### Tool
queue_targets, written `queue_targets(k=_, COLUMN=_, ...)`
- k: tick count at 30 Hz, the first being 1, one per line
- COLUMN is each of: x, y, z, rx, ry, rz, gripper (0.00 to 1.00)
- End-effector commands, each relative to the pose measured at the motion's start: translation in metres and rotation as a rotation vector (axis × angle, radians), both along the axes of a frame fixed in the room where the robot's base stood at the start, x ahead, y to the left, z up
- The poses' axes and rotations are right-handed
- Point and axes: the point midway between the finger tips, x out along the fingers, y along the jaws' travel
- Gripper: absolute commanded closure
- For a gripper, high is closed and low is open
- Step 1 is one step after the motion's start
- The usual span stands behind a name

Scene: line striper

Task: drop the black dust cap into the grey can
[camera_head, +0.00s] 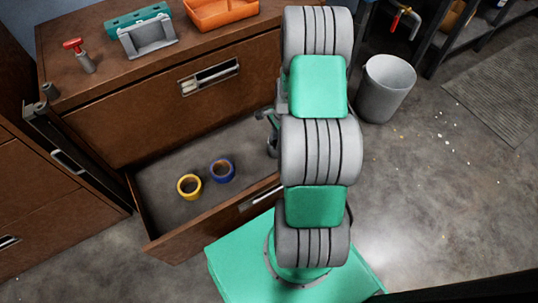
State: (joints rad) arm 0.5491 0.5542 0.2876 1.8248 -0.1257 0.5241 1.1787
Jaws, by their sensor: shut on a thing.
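The grey can (387,88) stands upright on the floor to the right of my arm, with its open top facing up. My gripper (270,132) is mostly hidden behind my arm, over the right part of the open drawer. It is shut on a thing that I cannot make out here. I cannot clearly identify the black dust cap.
The open drawer (160,216) holds a yellow tape roll (189,186) and a blue tape roll (222,170). On the cabinet top (215,55) are a red-handled valve (80,56), a teal-and-grey part (142,32) and an orange tray (220,12). Floor around the can is mostly clear.

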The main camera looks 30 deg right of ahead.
Motion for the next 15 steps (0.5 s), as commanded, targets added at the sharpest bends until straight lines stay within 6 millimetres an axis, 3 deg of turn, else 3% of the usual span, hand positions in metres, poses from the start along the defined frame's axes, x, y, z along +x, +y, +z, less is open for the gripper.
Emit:
queue_targets(k=3, x=0.027, y=-0.031, z=0.011, rx=-0.004, ry=-0.006, rz=-0.033, gripper=1.0)
queue_targets(k=7, x=0.052, y=-0.055, z=0.036, rx=-0.003, ry=-0.005, rz=-0.147, gripper=1.0)
queue_targets(k=12, x=0.066, y=-0.062, z=0.06, rx=-0.001, ry=-0.001, rz=-0.429, gripper=1.0)
queue_targets(k=15, x=0.055, y=-0.055, z=0.06, rx=0.001, ry=0.002, rz=-0.568, gripper=1.0)
